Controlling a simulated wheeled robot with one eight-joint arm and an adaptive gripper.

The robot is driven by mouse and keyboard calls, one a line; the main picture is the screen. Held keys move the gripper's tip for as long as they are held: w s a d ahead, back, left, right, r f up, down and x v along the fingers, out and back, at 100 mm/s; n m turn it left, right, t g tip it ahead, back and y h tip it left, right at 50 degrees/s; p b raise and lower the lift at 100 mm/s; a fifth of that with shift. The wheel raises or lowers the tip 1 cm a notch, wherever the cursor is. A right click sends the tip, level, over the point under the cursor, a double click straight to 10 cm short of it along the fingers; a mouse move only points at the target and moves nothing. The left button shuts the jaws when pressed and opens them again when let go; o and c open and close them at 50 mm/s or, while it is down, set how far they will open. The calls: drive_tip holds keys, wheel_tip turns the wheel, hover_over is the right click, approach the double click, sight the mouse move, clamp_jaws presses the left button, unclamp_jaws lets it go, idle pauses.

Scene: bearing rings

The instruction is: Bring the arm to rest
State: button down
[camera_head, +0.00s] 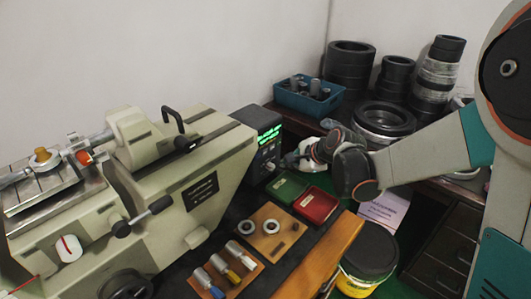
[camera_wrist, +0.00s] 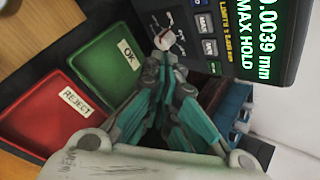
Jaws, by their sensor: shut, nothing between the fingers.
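My arm reaches in from the right in the head view, and its gripper (camera_head: 290,160) hangs beside the green-lit readout box, above the far end of the bench. In the wrist view my gripper (camera_wrist: 165,45) has its teal and grey fingers drawn together to a point, with nothing between them. The fingertips overlap the lower edge of the readout box (camera_wrist: 245,30) in that view; I cannot tell whether they touch it. The readout shows 0.0039 mm and MAX HOLD.
A green OK tray (camera_head: 287,186) and a red REJECT tray (camera_head: 316,205) lie just below my gripper. A wooden board with two rings (camera_head: 248,226) is nearer. A blue crate (camera_head: 308,100) and stacked black rings (camera_head: 350,65) stand behind. The measuring machine (camera_head: 190,190) fills the left.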

idle(0.4)
drive_tip(key=s+d+r+n+h, duration=0.2)
drive_tip(key=s+d+n, duration=0.3)
drive_tip(key=s, duration=0.5)
drive_tip(key=s+d+r+n+h, duration=0.2)
drive_tip(key=s+d+r+n, duration=0.2)
drive_tip(key=s, duration=0.6)
drive_tip(key=s+d+r+n+h, duration=0.1)
drive_tip(key=s+d+r+n, duration=0.3)
drive_tip(key=s+d+n, duration=0.2)
drive_tip(key=s+d, duration=0.2)
drive_tip(key=s, duration=0.2)
drive_tip(key=shift+s+n+h, duration=0.2)
drive_tip(key=shift+n+h, duration=0.1)
drive_tip(key=shift+h, duration=0.1)
